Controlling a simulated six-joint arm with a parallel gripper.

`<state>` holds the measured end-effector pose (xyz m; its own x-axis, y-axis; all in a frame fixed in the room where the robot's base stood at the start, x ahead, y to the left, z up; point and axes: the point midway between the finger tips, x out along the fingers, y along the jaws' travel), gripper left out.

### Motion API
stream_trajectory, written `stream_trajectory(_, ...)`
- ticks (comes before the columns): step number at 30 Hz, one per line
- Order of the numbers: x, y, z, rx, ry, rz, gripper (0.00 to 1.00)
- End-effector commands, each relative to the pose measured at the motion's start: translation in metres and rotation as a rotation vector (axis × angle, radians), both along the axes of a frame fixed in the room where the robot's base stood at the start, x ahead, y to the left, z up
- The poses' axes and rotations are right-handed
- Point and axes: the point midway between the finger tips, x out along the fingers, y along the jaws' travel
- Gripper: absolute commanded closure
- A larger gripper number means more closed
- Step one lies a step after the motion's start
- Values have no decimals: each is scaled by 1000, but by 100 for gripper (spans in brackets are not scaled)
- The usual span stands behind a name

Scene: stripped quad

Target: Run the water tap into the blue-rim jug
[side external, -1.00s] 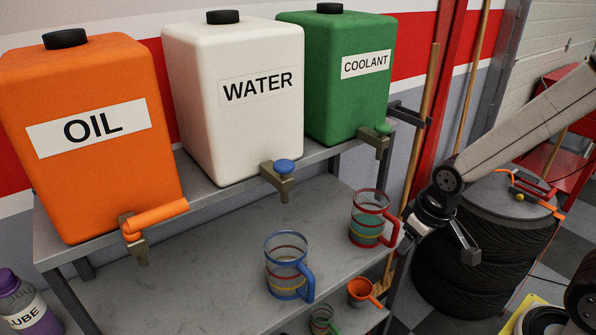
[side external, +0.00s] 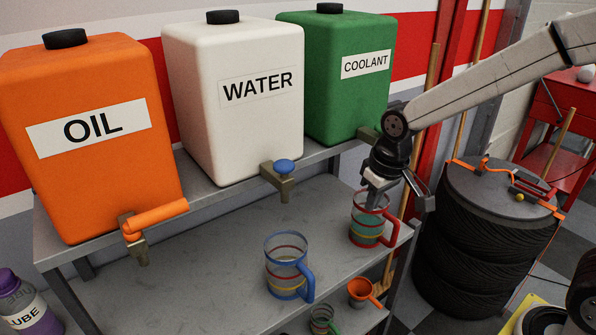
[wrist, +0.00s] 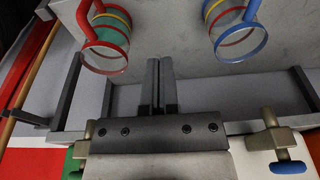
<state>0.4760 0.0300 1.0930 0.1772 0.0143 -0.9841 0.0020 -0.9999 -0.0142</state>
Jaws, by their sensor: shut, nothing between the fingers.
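The white water tank (side external: 235,100) stands on the upper shelf. No water stream is visible from the spout. The blue-rim jug (side external: 289,265) stands upright on the lower shelf, below the water tap in the side view. It also shows in the wrist view (wrist: 238,35), and I see no liquid in it. My gripper (wrist: 160,64) is shut and empty. In the side view it is by the coolant tap, in front of the red-rim jug, right of the water tap.
The red-rim jug (side external: 366,230) holds teal liquid on the lower shelf (side external: 205,270). The orange oil tank (side external: 90,170) with its orange-handled tap stands left, the green coolant tank (side external: 345,100) right. An orange cup (side external: 361,292) and a small green-handled jug (side external: 321,320) are lower down.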

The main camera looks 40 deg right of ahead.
Motion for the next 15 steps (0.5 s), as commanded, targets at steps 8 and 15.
stream_trajectory(8,40,23,42,5,29,2,100)
stream_trajectory(15,67,45,80,7,57,3,100)
